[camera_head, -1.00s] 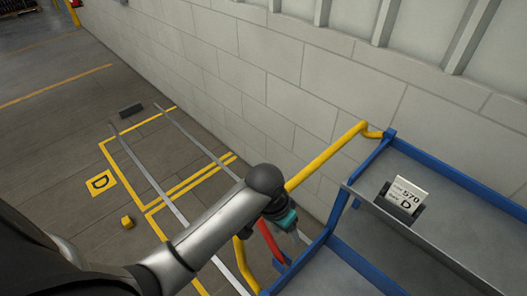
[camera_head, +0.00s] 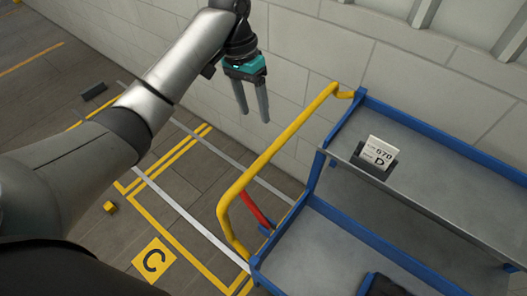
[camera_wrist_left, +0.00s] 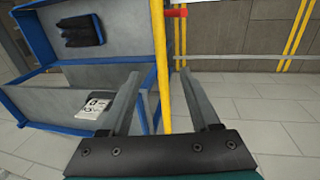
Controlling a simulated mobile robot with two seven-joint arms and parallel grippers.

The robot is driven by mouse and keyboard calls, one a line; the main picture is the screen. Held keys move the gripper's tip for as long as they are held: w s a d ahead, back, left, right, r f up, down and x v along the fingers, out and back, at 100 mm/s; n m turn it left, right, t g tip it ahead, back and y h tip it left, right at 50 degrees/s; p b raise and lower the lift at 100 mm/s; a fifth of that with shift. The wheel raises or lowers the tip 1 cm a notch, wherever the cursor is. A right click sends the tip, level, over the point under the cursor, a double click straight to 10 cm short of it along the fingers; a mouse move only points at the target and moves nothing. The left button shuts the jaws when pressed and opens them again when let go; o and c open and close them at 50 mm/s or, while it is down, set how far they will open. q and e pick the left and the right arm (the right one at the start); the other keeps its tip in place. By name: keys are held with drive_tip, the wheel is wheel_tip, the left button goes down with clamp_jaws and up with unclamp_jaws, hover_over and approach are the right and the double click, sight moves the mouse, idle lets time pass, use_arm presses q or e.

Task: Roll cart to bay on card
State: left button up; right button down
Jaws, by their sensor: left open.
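The blue cart with grey shelves (camera_head: 440,205) stands at the right in the head view, beside the wall. Its yellow handle (camera_head: 290,130) loops out on the left, with a red bar (camera_head: 257,210) below it. A white card (camera_head: 379,153) on the upper shelf's edge shows 570 and D. My left gripper (camera_head: 252,114) is open and empty, above and left of the handle, apart from it. In the left wrist view the handle (camera_wrist_left: 161,50) appears behind the gap between the open fingers (camera_wrist_left: 163,76). A yellow floor plate marked C (camera_head: 154,259) lies at lower left. My right gripper is not in view.
Yellow lines (camera_head: 170,160) mark floor bays, with pale rails (camera_head: 190,217) along them. A dark block (camera_head: 94,91) lies at the far end. A small yellow block (camera_head: 110,207) is on the floor. Dark gloves (camera_wrist_left: 80,30) lie on the cart's lower shelf. The wall bounds the right side.

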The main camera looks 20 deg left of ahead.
sight(264, 155)
use_arm(q)
drive_tip(key=d+f, duration=0.1)
drive_tip(key=f, duration=0.9)
drive_tip(key=s+d+f, duration=0.1)
drive_tip(key=f, duration=0.3)
drive_tip(key=shift+d+f, duration=0.35)
drive_tip(key=shift+f, duration=0.05)
clamp_jaws()
idle(0.7)
